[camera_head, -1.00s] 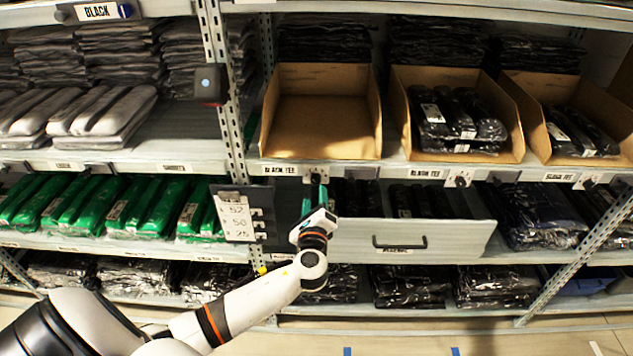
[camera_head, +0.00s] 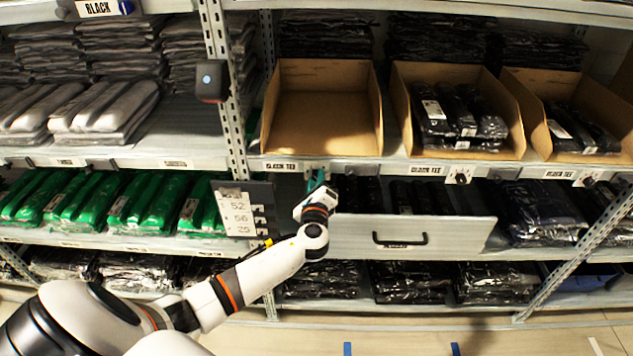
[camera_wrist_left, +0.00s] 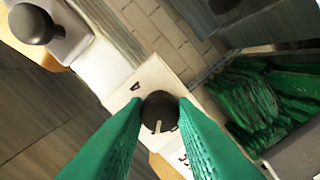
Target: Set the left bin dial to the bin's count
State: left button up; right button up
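The left bin (camera_head: 320,105) is an open cardboard bin; its bare floor shows and I see no packs in it. Its dial is hidden behind my left gripper (camera_head: 318,182) in the head view. In the left wrist view the dial (camera_wrist_left: 160,112) is a round black knob with a white pointer mark, on a pale plate with partly hidden print. My left gripper's green fingers (camera_wrist_left: 161,102) are on both sides of the knob and appear closed against it. The pointer mark lies toward the picture's bottom. My right gripper is not in view.
The middle bin (camera_head: 510,125) and right bin (camera_head: 545,150) hold black packs, with dials (camera_head: 460,178) below.

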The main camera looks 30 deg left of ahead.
pick_arm(q)
jog(key=shift+f+n+b, duration=0.1)
jog(key=shift+n+b, duration=3.4)
jog(key=shift+n, duration=0.4)
jog(key=o, duration=1)
